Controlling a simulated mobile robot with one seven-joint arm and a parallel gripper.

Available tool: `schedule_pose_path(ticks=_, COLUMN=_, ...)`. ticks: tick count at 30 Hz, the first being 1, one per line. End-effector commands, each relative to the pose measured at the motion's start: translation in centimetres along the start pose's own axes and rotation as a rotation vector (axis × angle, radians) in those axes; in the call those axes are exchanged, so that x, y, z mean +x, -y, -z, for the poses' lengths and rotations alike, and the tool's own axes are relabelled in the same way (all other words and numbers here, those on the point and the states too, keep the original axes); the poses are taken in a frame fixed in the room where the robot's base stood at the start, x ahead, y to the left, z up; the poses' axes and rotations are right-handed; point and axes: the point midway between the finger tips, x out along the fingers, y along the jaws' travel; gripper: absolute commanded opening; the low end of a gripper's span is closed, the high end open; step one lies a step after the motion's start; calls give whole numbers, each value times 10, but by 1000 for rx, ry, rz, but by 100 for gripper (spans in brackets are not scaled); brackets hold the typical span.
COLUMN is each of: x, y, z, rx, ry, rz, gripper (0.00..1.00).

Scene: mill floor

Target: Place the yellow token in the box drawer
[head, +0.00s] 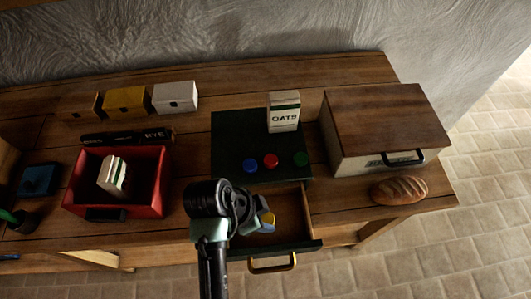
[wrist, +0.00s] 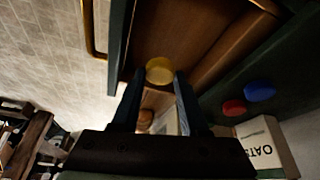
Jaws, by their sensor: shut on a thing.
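The yellow token (wrist: 160,68) sits between the two fingertips of my gripper (wrist: 154,84), which is shut on it. In the head view the token (head: 269,217) shows as a small yellow patch at the end of my gripper (head: 262,222). The box drawer (head: 295,213) is pulled out, with wooden insides, a dark green front and a brass handle. My gripper and the token are over the open drawer; their height above its floor is hard to tell. My arm hides the drawer's left part. The drawer's inside (wrist: 190,30) also shows in the wrist view.
Blue (head: 250,165), red (head: 271,160) and green (head: 301,159) tokens and an oats carton (head: 284,112) stand on the dark green top. A red bin (head: 150,200) is left; a wood-lidded box (head: 345,156) and a loaf (head: 399,190) are right.

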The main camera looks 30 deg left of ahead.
Motion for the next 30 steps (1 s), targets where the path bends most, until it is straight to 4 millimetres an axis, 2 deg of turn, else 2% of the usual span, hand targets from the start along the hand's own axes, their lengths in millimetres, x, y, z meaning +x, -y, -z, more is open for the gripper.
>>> schedule_pose_path(ticks=3, x=20, y=-1, z=-9, rx=-3, ry=2, rz=-4, gripper=0)
schedule_pose_path(ticks=8, x=34, y=0, z=-14, rx=-1, ry=2, rz=0, gripper=0)
schedule_pose_path(ticks=15, x=65, y=-1, z=-27, rx=-2, ry=3, rz=-2, gripper=0)
schedule_pose_path(ticks=28, x=74, y=0, z=-30, rx=-1, ry=2, rz=2, gripper=0)
schedule_pose_path(ticks=29, x=74, y=0, z=-30, rx=-1, ry=2, rz=2, gripper=46)
schedule_pose_path(ticks=30, x=73, y=0, z=-30, rx=-1, ry=2, rz=2, gripper=53)
